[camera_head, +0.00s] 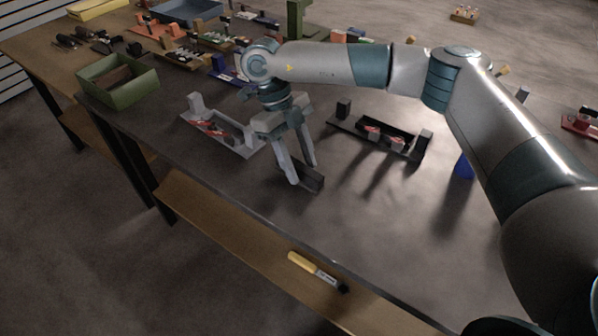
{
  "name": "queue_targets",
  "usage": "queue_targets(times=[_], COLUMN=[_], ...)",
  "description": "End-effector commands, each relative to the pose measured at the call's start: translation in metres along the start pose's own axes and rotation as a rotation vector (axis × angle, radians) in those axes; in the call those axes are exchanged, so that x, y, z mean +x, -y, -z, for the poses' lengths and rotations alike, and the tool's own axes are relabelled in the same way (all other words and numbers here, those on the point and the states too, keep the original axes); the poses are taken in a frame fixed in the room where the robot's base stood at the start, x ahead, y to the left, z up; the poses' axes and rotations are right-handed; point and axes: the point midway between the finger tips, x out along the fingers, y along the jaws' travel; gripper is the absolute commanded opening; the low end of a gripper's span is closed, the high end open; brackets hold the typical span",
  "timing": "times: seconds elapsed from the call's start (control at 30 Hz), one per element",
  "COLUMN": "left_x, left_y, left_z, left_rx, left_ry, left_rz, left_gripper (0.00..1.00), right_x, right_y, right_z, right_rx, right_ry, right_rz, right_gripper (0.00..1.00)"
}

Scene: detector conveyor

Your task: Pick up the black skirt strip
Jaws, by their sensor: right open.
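A small black strip (311,179), which looks like the black skirt strip, lies on the dark tabletop near the front edge. My right gripper (303,173) points down over it with its two fingers apart. One fingertip is on the near-left side of the strip and the other is by its far side. The near finger hides part of the strip. I cannot tell whether the fingers touch it. My left gripper is not in view.
A grey fixture (244,150) with red parts stands left of the gripper, a black fixture (345,127) to its right. A green open box (132,98) stands at left, a blue piece (463,167) at right. A yellow-handled tool (304,263) lies on the lower shelf.

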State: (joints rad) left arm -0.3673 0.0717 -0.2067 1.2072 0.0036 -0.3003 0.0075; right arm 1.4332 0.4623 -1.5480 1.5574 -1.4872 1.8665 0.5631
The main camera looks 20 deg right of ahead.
Motion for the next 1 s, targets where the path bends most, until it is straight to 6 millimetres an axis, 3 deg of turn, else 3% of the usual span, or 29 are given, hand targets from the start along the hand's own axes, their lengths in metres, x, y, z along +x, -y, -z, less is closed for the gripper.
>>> queue_targets(times=[0.33,0.5,0.53,1.0], left_x=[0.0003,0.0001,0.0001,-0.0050], left_y=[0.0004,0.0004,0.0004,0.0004], left_z=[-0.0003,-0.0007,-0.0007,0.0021], left_rx=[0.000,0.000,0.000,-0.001], left_ry=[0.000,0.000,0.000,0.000], left_rz=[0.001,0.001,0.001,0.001], left_gripper=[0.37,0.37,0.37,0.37], right_x=[0.0005,0.0005,0.0005,-0.0045], right_y=[0.0000,0.0001,0.0001,0.0002], right_z=[-0.0001,-0.0001,-0.0001,0.0018], right_rx=[0.000,0.000,0.000,0.000], right_ry=[0.000,0.000,0.000,0.000], right_rz=[0.000,0.000,0.000,0.000], right_gripper=[0.41,0.02,0.00,0.00])
